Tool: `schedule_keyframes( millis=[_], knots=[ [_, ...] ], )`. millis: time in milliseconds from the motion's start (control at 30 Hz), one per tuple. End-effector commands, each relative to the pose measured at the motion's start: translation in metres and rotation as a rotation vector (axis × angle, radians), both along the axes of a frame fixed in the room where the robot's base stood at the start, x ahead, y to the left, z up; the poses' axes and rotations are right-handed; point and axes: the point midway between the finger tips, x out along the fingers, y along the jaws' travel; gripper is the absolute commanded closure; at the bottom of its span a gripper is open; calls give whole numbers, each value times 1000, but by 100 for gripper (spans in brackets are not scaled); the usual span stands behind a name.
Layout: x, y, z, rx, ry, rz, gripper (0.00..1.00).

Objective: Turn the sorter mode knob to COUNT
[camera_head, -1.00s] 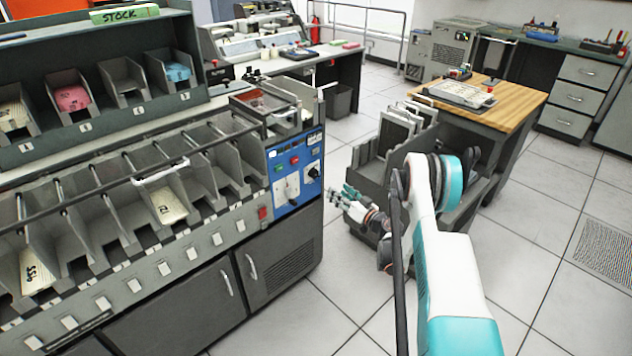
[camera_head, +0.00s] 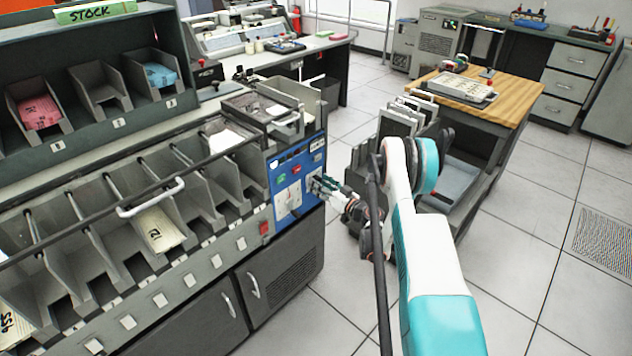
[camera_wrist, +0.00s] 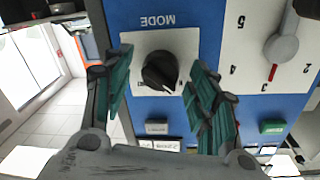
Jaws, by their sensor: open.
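The sorter's blue control panel (camera_head: 287,166) is on the right end of the long grey sorter. In the wrist view the black mode knob (camera_wrist: 160,70) sits on a white plate under the word MODE, which appears upside down. My gripper (camera_wrist: 155,85) is open, with one green-padded finger on each side of the knob. I cannot tell whether the fingers touch it. In the head view my gripper (camera_head: 318,186) is at the panel's right part and hides the mode knob there. The knob's setting and the small position labels are not readable.
A second, grey knob (camera_wrist: 281,48) with a numbered dial is beside the mode knob. A green button (camera_wrist: 272,127) is near the right finger. A red button (camera_head: 265,228) is on the sorter front. A wooden-topped table (camera_head: 510,92) stands to the right, with open tiled floor around it.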

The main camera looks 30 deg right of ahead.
Motion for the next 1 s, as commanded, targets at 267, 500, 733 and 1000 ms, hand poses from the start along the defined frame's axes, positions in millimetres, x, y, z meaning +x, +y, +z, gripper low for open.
schedule_keyframes(
  millis=[267,500,733,1000],
  knots=[
    [0,0,0,0,0,0,67],
    [0,0,0,1,0,0,90],
    [0,0,0,33,12,0,90],
    [0,0,1,181,65,1,90]
  ],
)
